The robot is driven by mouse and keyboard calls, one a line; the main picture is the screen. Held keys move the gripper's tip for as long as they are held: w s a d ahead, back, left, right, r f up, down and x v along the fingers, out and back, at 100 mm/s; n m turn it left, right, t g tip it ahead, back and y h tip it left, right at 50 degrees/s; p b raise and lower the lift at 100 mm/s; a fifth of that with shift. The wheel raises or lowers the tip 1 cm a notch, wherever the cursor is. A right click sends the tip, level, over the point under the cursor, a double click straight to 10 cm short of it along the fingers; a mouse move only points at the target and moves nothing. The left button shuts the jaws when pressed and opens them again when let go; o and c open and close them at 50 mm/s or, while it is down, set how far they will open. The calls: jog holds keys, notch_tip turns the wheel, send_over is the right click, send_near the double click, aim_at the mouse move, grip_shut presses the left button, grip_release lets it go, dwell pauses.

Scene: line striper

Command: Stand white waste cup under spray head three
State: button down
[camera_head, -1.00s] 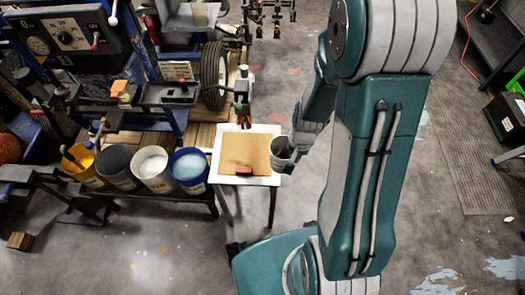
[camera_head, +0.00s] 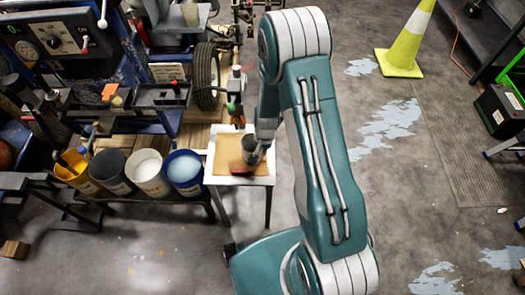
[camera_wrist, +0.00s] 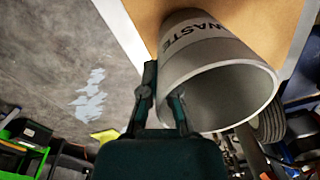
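The waste cup, pale grey with "WASTE" lettered on its side, is large in the wrist view (camera_wrist: 222,60) with its open mouth facing the camera. In the head view the cup (camera_head: 251,151) is over the tan board (camera_head: 229,148) on the small white stand. My gripper (camera_wrist: 163,100) is shut on the cup's wall, one finger outside and one inside the rim. In the head view my gripper (camera_head: 264,138) is mostly hidden behind my arm. Whether the cup touches the board I cannot tell. Several dark spray heads (camera_head: 243,12) show at the top; their numbers are not readable.
A bottle-like part with an orange and green lower end (camera_head: 236,108) is close beside the cup. Yellow, dark, white and blue buckets (camera_head: 184,172) stand left of the stand. A wheel (camera_head: 206,75) is behind. A traffic cone (camera_head: 405,45) stands on open floor at right.

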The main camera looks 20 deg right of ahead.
jog(key=shift+d+f, duration=0.1)
jog(key=shift+f, duration=0.2)
jog(key=shift+f, duration=0.15)
jog(key=c, duration=0.8)
grip_release()
